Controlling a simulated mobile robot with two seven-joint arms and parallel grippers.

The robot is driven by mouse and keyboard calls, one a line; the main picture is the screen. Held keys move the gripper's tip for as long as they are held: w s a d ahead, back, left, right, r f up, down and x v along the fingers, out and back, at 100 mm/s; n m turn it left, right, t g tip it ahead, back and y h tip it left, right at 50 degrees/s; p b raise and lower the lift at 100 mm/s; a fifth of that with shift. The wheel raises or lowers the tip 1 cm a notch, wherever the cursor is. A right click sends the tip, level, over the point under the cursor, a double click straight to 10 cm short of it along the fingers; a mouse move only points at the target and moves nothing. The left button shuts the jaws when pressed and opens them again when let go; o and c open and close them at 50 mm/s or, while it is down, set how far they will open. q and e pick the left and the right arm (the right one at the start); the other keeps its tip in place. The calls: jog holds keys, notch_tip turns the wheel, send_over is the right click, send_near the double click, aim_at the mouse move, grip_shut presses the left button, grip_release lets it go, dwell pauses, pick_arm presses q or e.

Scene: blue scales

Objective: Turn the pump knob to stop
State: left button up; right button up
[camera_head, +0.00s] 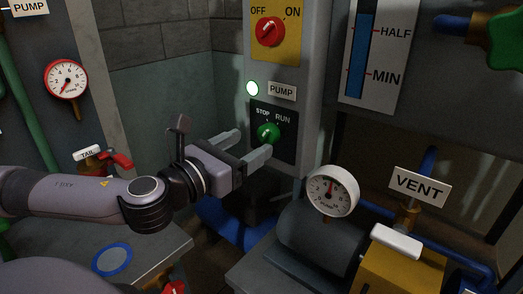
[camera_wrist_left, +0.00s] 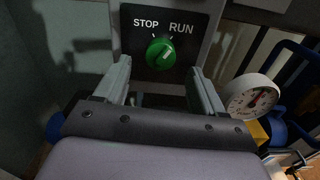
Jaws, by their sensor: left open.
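The green pump knob (camera_head: 268,132) sits on a black plate (camera_head: 287,148) marked STOP and RUN, low on a grey cabinet. In the left wrist view the knob (camera_wrist_left: 161,53) shows a pale mark pointing up and right, toward RUN. My left gripper (camera_head: 248,147) is open in front of the plate. In the left wrist view its fingers (camera_wrist_left: 160,74) stand on either side of the knob, nearer to the camera than it, with nothing between them. I cannot tell whether a fingertip touches the plate. A lit lamp (camera_head: 252,88) shines beside the PUMP label (camera_head: 282,92).
A red OFF/ON switch (camera_head: 270,31) is above the knob. A white gauge (camera_head: 331,191), a VENT sign (camera_head: 419,184) and a yellow block (camera_head: 400,271) stand at lower right. A red-handled TAIL valve (camera_head: 121,159) is at left, above a grey bench.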

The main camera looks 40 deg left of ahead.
aim_at(261, 138)
pick_arm(q)
jog(key=shift+w+d+f+b, duration=0.1)
jog(key=shift+w+f+b, duration=0.1)
jog(key=shift+b, duration=0.15)
jog(key=shift+w+d+r, duration=0.1)
jog(key=shift+w+r, duration=0.05)
jog(key=shift+w, duration=0.6)
jog(key=shift+w+r, duration=0.15)
jog(key=shift+w, duration=0.6)
jog(key=shift+w+f, duration=0.1)
jog(key=shift+w, duration=0.65)
jog(key=shift+c, duration=0.3)
jog(key=c, duration=1)
